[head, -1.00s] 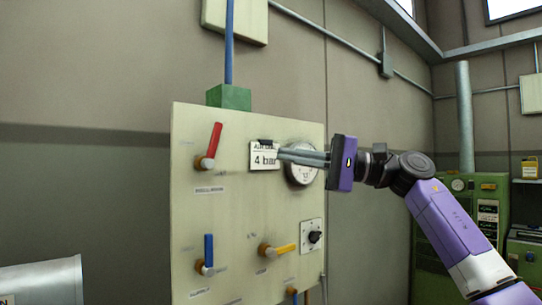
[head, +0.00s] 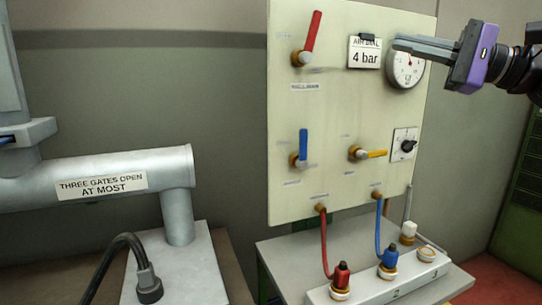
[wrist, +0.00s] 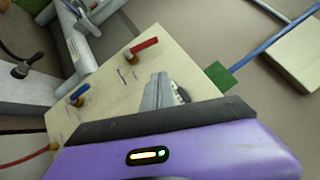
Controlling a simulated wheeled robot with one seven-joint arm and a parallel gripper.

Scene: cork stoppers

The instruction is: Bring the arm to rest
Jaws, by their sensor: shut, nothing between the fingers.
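My gripper (head: 397,42) is at the upper right of the head view, in front of the panel. Its fingers are together and point left, with nothing held between them. The fingertips overlap the top of the round gauge (head: 406,70), just right of the "4 bar" card (head: 365,57). I cannot tell whether they touch the card or gauge. In the wrist view the closed fingers (wrist: 160,92) show above my purple gripper body, with the panel (wrist: 110,95) behind them.
The pale panel (head: 340,120) carries a red lever (head: 312,35), a blue lever (head: 303,145), a yellow lever (head: 370,154) and a black knob (head: 408,146). Below stands a white block (head: 385,290) with red and blue plugs. A grey pipe (head: 90,175) labelled "THREE GATES OPEN AT MOST" is at left.

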